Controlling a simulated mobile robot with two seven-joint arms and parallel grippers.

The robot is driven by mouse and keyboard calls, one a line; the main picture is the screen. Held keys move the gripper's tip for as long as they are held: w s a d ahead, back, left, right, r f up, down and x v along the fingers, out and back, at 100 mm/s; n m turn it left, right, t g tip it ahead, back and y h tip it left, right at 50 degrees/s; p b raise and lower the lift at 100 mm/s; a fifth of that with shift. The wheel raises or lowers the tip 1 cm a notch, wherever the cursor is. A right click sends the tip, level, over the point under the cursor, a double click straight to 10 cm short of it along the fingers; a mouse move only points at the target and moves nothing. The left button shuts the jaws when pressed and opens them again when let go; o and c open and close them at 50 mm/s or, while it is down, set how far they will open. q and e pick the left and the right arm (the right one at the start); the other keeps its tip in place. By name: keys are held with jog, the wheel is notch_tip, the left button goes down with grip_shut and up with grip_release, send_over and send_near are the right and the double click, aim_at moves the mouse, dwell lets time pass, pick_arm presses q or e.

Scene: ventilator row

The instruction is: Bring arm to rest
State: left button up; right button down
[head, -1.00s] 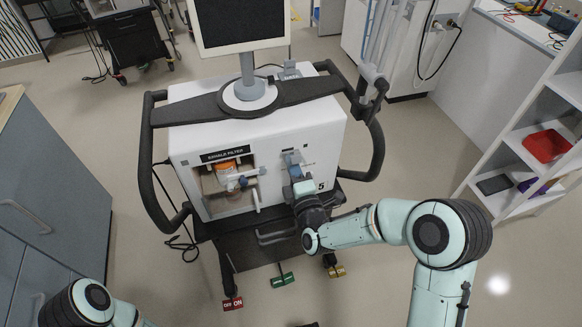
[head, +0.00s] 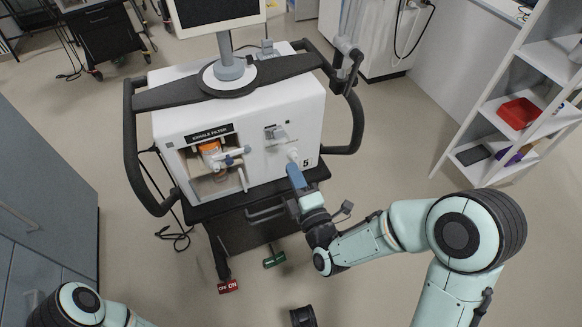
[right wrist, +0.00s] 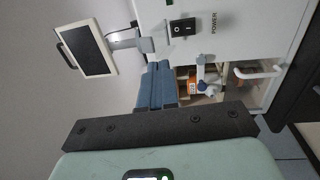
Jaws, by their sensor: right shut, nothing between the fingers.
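My right gripper (head: 294,176) is in front of the lower right part of the ventilator's white front face (head: 262,165), by a small white port. In the right wrist view its blue fingers (right wrist: 159,84) are together with nothing between them, pointing at the ventilator front. Whether the fingertips touch the port I cannot tell. My left arm shows only as a link at the lower left of the head view; its gripper is out of the picture.
Black side handles (head: 131,150) flank the ventilator. A grey cabinet (head: 45,190) stands left; a white shelf with a red tray (head: 519,113) stands right. Floor between ventilator and shelf is clear.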

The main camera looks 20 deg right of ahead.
dwell(0.4)
jog(key=s+f+m+g+p, duration=0.3)
jog(key=f+m+g+p, duration=0.15)
jog(key=f, duration=0.45)
jog(key=s+f+m+g+p, duration=0.3)
jog(key=s+f+m+g, duration=0.15)
jog(key=f, duration=0.45)
pick_arm(q)
notch_tip(320, 180, up, 14)
jog(key=s+g+p, duration=0.1)
jog(key=p, duration=0.6)
jog(key=shift+d, duration=0.35)
pick_arm(e)
jog(key=s+a+f+m+g+y, duration=0.1)
jog(key=s+f+m+g, duration=0.2)
jog(key=s, duration=0.3)
jog(key=s+a+f+m+g, duration=0.1)
jog(key=s+f+m+g, duration=0.1)
jog(key=s+m+g, duration=0.2)
jog(key=s+a+f+m+g+y, duration=0.1)
jog(key=s+f+m+g, duration=0.2)
jog(key=s+m, duration=0.3)
jog(key=s+g, duration=0.1)
jog(key=s, duration=0.3)
jog(key=shift+s+a+f+m+y, duration=0.15)
jog(key=shift+s+f+m+y, duration=0.1)
jog(key=shift+f+m+y, duration=0.05)
